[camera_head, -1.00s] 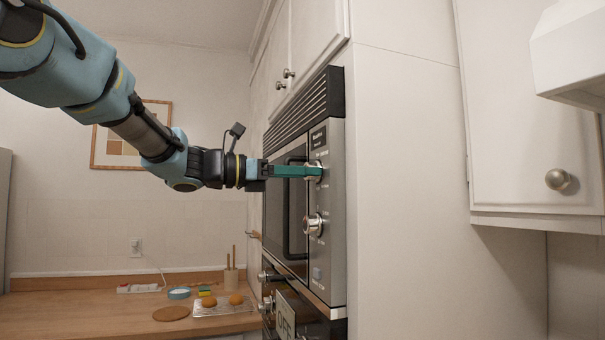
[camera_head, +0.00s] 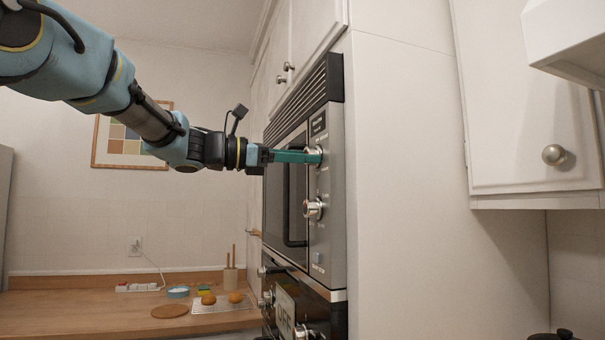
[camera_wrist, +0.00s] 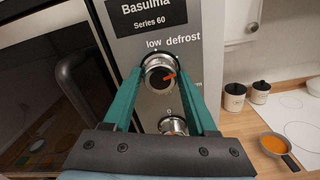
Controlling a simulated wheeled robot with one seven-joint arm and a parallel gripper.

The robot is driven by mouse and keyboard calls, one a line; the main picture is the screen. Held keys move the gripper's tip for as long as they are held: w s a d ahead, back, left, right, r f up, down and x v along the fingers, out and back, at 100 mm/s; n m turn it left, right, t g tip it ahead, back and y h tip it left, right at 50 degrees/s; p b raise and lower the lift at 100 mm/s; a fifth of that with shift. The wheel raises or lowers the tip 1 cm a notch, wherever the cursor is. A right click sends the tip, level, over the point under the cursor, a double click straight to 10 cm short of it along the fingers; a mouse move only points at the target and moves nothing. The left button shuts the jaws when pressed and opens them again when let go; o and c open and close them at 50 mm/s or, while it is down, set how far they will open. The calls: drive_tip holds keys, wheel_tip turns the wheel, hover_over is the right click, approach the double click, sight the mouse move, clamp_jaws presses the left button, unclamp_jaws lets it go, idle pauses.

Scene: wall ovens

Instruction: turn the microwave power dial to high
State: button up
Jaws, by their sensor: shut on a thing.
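The microwave (camera_head: 289,190) is built into the tall cabinet, with its control panel on the right. The power dial (camera_wrist: 158,70) is the upper round silver knob, below the words "low" and "defrost". Its orange mark points right and slightly up in the wrist view; the label there is partly hidden. My gripper (camera_head: 318,156) reaches the panel from the left. Its two green fingers (camera_wrist: 152,84) are shut on the dial, one on each side. The dial's edge also shows past the fingertips in the head view (camera_head: 315,148).
A second dial (camera_head: 313,208) sits just below on the panel. The microwave's handle (camera_head: 290,200) stands out to the left. An oven (camera_head: 300,315) with an "OFF" sign is underneath. A white cabinet (camera_head: 525,110) hangs at right. The counter (camera_head: 110,318) holds several small items.

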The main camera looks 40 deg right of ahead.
drive_tip(key=shift+m+b, duration=9.4)
drive_tip(key=shift+m, duration=0.9)
drive_tip(key=shift+r, duration=0.1)
drive_tip(key=o, duration=1.4)
drive_tip(key=shift+c, duration=0.2)
drive_tip(key=shift+w, duration=0.1)
